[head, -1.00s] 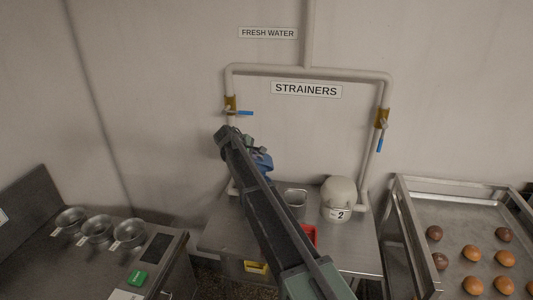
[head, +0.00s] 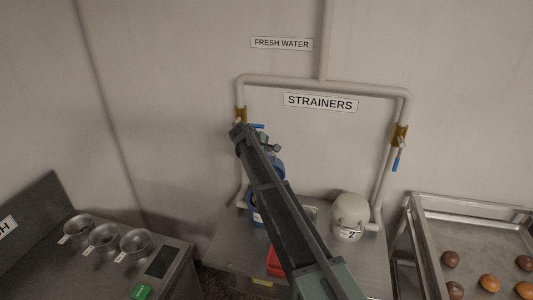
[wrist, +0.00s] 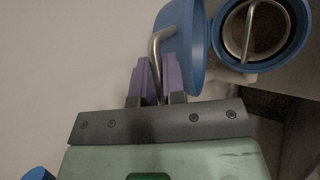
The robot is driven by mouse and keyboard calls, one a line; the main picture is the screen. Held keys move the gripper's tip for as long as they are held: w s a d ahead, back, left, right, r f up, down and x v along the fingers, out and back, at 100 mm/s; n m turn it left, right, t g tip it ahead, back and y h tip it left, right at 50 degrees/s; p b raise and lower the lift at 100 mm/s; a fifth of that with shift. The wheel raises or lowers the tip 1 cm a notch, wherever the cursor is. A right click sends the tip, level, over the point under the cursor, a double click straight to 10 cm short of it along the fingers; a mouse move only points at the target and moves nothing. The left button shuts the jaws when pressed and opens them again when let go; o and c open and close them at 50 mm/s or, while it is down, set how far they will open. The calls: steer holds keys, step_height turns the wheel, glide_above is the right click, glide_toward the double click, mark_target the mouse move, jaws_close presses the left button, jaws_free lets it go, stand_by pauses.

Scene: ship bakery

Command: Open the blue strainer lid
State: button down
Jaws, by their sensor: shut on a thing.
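The blue strainer lid (wrist: 181,45) stands tilted up beside the strainer's open mouth in the wrist view. Its bent metal handle (wrist: 154,48) is between the purple fingers of my gripper (wrist: 155,78), which is shut on it. The blue strainer body (wrist: 303,20) shows its round rim at the upper right, with a metal basket and a bar handle (wrist: 252,30) inside. In the head view the lid (head: 278,168) and strainer body (head: 254,208) are partly hidden behind my arm.
A white strainer marked 2 (head: 350,216) stands to the right on the metal table. Pipes with blue-handled valves (head: 397,160) frame both strainers. A red container (head: 274,263) is near the table's front. Metal bowls (head: 103,238) sit at left, a bun tray (head: 478,262) at right.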

steer(key=c, duration=1.2)
jaws_free()
steer(key=shift+r, duration=0.1)
steer(key=p+v, duration=0.8)
steer(key=v, duration=0.2)
steer(key=shift+s+a+r, duration=0.15)
steer(key=shift+a, duration=0.15)
steer(key=shift+c, duration=0.5)
